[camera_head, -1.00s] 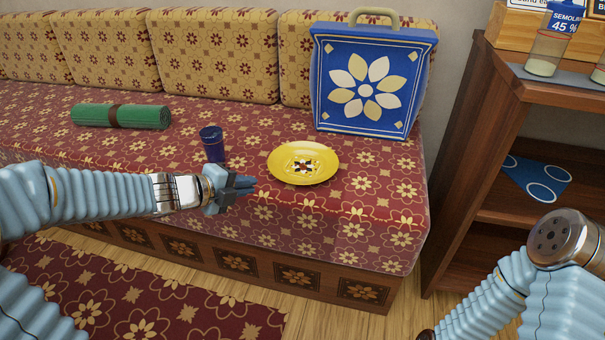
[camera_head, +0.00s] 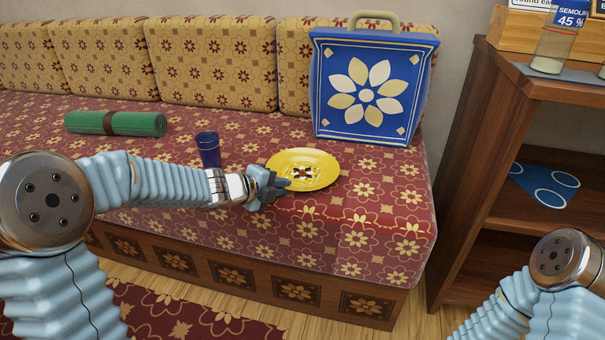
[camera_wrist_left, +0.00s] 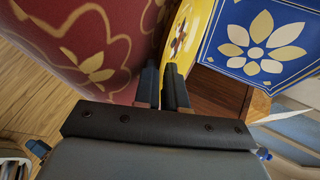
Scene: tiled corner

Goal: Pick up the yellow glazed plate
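The yellow glazed plate (camera_head: 318,178) lies on the red patterned seat, with a dark flower motif in its middle. Part of it also shows in the left wrist view (camera_wrist_left: 197,22). My left gripper (camera_head: 287,184) is at the plate's near left rim, its fingers pointing right. In the left wrist view, the two dark fingers (camera_wrist_left: 163,72) stand slightly apart, with the plate's edge at their tips. Whether the rim is between them or touching is hard to tell. My right arm shows at the lower right of the head view; its gripper is out of frame.
A dark blue cup (camera_head: 208,150) stands left of the plate, just behind my left forearm. A blue flowered bag (camera_head: 330,110) stands behind the plate. A rolled green mat (camera_head: 85,123) lies far left. A wooden shelf (camera_head: 470,150) stands right of the seat.

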